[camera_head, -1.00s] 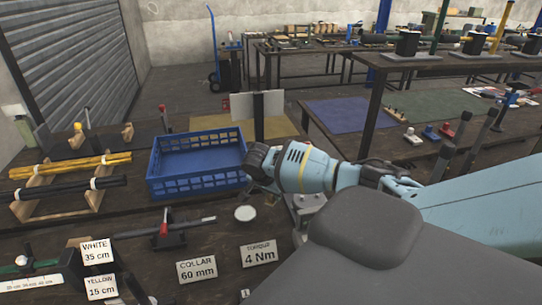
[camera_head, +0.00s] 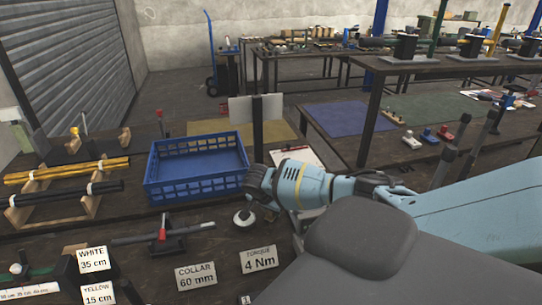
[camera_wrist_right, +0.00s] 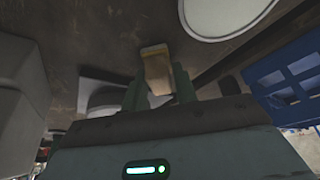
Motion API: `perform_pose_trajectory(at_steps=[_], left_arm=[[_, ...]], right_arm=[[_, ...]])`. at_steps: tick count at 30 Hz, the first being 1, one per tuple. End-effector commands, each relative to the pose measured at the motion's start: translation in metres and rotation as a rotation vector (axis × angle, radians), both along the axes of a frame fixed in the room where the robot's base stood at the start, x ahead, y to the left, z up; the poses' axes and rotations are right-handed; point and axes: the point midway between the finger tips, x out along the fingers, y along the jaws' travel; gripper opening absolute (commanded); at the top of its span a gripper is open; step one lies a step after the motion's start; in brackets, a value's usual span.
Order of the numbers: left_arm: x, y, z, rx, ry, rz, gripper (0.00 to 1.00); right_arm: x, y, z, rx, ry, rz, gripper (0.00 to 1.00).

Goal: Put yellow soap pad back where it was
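My right gripper (camera_head: 258,203) is low over the bench, close beside a round white dish (camera_head: 243,218), with its arm coming from the right. In the right wrist view a tan-yellow pad (camera_wrist_right: 157,70) sits between my two fingers (camera_wrist_right: 160,88), which appear closed on its sides. It looks like the yellow soap pad and sticks out past the fingertips. In the head view the pad is hidden or too small to tell. My left gripper is not in view.
A blue crate (camera_head: 194,188) stands just left of the gripper. A red-handled clamp tool (camera_head: 162,238) lies in front of it. Label cards (camera_head: 196,275) stand at the front. A rack with yellow and black rods (camera_head: 68,173) is at the left. A clipboard (camera_head: 296,156) lies behind my arm.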

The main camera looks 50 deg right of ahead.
Motion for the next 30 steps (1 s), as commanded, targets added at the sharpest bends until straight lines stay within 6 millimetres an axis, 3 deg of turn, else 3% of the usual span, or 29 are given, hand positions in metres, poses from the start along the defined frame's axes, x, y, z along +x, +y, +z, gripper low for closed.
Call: perform_pose_trajectory(at_steps=[1, 4, 16, 30], left_arm=[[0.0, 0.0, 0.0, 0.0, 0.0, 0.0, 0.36], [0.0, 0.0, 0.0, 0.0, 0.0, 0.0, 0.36], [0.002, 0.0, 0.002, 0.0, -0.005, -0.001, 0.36], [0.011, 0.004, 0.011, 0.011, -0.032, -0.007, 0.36]], right_arm=[[0.0, 0.0, 0.0, 0.0, 0.001, 0.0, 0.35], [0.0, 0.0, 0.0, 0.0, 0.001, 0.0, 0.48], [0.0, 0.002, 0.008, 0.001, -0.002, 0.001, 0.48], [-0.007, 0.034, 0.086, 0.001, -0.001, 0.002, 0.48]])
